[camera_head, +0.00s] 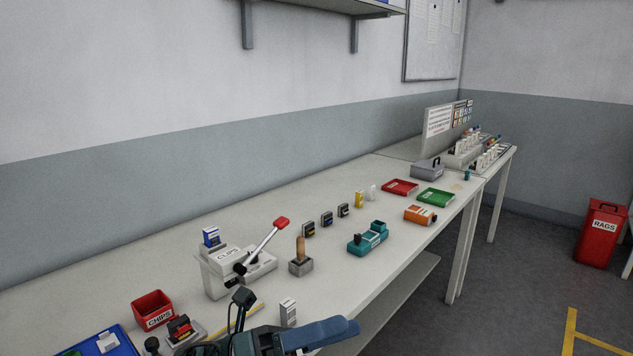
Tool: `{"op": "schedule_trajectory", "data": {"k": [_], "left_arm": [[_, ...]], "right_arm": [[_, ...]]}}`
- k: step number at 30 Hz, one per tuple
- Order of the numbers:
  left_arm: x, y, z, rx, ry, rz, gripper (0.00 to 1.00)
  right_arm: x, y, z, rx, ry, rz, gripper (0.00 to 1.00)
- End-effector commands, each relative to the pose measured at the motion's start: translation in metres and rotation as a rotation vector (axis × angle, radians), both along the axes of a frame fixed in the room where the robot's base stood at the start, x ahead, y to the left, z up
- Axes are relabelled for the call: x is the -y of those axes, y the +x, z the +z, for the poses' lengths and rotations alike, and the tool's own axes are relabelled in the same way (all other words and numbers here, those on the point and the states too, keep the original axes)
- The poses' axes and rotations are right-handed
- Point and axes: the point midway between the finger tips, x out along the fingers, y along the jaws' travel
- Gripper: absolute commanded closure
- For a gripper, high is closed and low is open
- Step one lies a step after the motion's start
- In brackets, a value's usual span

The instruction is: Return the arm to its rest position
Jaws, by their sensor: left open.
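My left gripper (325,333) shows at the bottom edge of the head view, at the near edge of the bench. Its dark body and a blue finger pointing right are visible; the lower part is cut off by the frame. It is open, and I see nothing held in it. A small dark block with a cable rises from its wrist. My right gripper is not in view.
A teal device (368,238) stands farther right.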

Motion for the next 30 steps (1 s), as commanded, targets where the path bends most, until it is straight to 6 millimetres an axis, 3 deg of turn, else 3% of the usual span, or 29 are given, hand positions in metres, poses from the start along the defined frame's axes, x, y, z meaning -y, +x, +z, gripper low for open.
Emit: {"op": "schedule_trajectory", "data": {"k": [1, 5, 9, 11, 15, 18, 24, 30], "left_arm": [[-0.007, 0.008, -0.01, -0.197, -0.088, 0.057, 0.35], [-0.039, 0.032, -0.051, -0.693, -0.301, 0.207, 0.35], [-0.082, 0.035, -0.13, -1.236, -0.533, 0.371, 0.35], [-0.101, 0.024, -0.17, -1.463, -0.634, 0.444, 0.35], [-0.135, -0.02, -0.251, -1.887, -0.837, 0.594, 0.35], [-0.149, -0.055, -0.29, -2.094, -0.945, 0.679, 0.35], [-0.16, -0.094, -0.323, -2.287, -1.052, 0.765, 0.35], [-0.161, -0.098, -0.326, -2.303, -1.061, 0.773, 0.35]], "right_arm": [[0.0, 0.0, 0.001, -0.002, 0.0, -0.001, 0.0], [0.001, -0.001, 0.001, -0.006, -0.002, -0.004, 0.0], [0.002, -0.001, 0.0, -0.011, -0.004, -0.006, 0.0], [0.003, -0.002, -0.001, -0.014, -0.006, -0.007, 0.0], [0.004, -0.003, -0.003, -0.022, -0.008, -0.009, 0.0], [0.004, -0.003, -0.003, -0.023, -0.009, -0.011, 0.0], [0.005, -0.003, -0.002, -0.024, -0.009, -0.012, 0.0], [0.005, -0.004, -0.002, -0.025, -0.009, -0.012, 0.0]]}}
